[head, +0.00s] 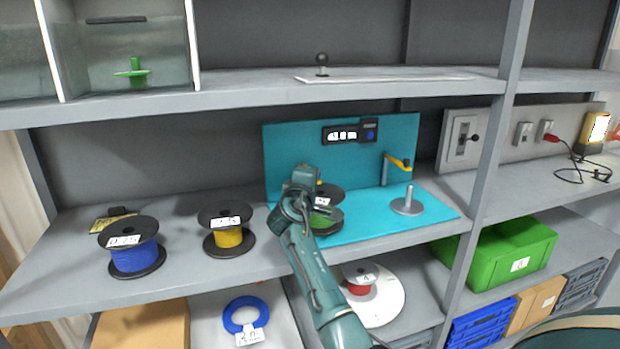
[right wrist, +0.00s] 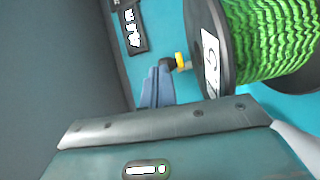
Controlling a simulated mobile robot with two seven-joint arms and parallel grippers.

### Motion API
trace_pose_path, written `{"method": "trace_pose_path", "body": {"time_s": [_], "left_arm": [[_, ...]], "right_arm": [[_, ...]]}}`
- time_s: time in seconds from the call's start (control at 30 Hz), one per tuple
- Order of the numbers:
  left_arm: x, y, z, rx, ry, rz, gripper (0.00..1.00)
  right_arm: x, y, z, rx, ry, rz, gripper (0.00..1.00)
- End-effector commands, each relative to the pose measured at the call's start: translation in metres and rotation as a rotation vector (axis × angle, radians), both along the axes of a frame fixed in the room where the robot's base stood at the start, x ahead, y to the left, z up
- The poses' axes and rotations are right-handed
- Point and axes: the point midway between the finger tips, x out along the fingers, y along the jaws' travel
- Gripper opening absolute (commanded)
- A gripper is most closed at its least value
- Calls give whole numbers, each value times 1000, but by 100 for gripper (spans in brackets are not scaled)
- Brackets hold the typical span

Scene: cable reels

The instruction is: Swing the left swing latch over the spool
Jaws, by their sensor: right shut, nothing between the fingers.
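The teal stand (head: 285,150) is on the middle shelf. Its left holder carries a spool with black flanges and green cable (head: 326,217), partly covered by my right arm. In the right wrist view the green spool (right wrist: 268,40) fills the upper right. The left swing latch is mostly hidden in the head view; its yellow part (right wrist: 181,61) with a dark knob shows beside the spool's labelled flange in the right wrist view. My right gripper (right wrist: 157,78) is shut and empty, its fingertips close to the knob; whether they touch is unclear. It also shows in the head view (head: 303,180). My left gripper is out of view.
A second yellow latch (head: 400,162) stands on a post beside an empty spindle (head: 407,204). Blue (head: 135,255) and yellow (head: 228,236) cable spools stand to the left. The shelf above (head: 250,95) and an upright (head: 485,160) bound the space.

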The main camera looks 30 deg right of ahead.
Motion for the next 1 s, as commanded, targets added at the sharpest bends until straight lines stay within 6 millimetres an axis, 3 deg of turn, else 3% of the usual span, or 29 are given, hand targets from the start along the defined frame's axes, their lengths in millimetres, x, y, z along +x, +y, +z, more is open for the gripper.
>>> {"method": "trace_pose_path", "body": {"time_s": [1.0], "left_arm": [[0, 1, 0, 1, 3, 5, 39]], "right_arm": [[-2, -9, 1, 0, 1, -9, 0]]}}
